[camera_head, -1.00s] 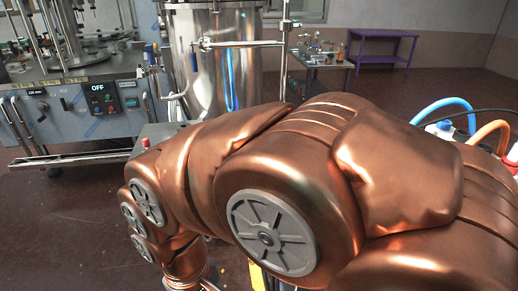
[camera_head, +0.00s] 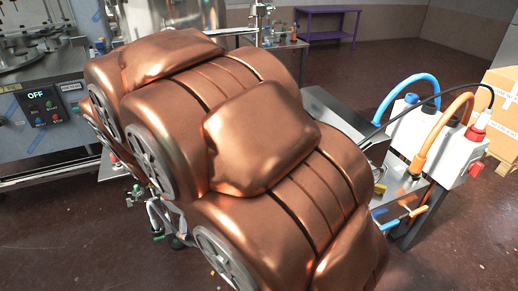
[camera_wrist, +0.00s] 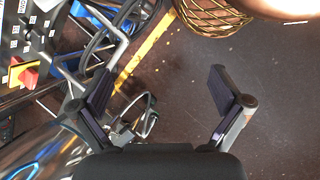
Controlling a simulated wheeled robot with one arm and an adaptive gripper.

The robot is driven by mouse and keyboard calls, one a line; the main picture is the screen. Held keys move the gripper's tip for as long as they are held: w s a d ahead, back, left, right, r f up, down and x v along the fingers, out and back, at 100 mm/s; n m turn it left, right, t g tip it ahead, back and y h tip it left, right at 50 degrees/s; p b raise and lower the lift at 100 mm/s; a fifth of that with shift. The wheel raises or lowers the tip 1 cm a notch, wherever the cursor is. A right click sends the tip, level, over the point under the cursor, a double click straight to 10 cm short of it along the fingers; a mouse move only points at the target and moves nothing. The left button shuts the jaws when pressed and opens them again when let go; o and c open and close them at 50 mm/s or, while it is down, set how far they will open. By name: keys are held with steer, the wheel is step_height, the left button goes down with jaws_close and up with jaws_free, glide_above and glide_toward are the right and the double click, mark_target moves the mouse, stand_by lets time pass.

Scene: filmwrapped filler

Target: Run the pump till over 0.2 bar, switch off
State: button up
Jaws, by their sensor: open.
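In the wrist view my gripper (camera_wrist: 160,82) is open, with nothing between its fingers and dark floor below. At the left there, a red and yellow rotary switch (camera_wrist: 22,73) sits on a dark labelled panel, apart from the fingers. In the head view a white unit (camera_head: 430,140) with a blue hose (camera_head: 405,85) and an orange hose (camera_head: 437,125) stands on a metal stand at the right. It bears a red part (camera_head: 475,135). I cannot tell whether it is the pump. No pressure reading is legible. My copper-coloured arm hides the middle, and my gripper is not visible there.
A machine panel (camera_head: 60,112) at the left shows "OFF". A steel tank (camera_head: 160,18) stands behind my arm. A cardboard box (camera_head: 502,100) is at the far right.

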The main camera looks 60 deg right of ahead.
steer(key=w+d+f+n+g+h+p, duration=0.1)
steer(key=w+d+f+n+h, duration=0.1)
steer(key=w+d, duration=0.65)
steer(key=w+d+f+n+g+h+p, duration=0.1)
steer(key=w+d+f+n+g+h, duration=0.2)
steer(key=d, duration=1)
steer(key=w+d+f+n+h+p, duration=0.1)
steer(key=w+d+f+n+h, duration=0.1)
steer(key=w+d, duration=0.65)
steer(key=s+d+f+n+p, duration=0.1)
steer(key=d+f, duration=0.3)
steer(key=d, duration=0.3)
steer(key=s+d+f+n+h+p, duration=0.1)
steer(key=s+d+f+p, duration=0.1)
steer(key=d+f, duration=0.3)
steer(key=shift+d+f+n+g, duration=0.15)
steer(key=shift+d+n+g, duration=0.15)
steer(key=shift+d, duration=1.2)
steer(key=shift+c, duration=0.2)
steer(key=c, duration=1.1)
steer(key=shift+h, duration=0.3)
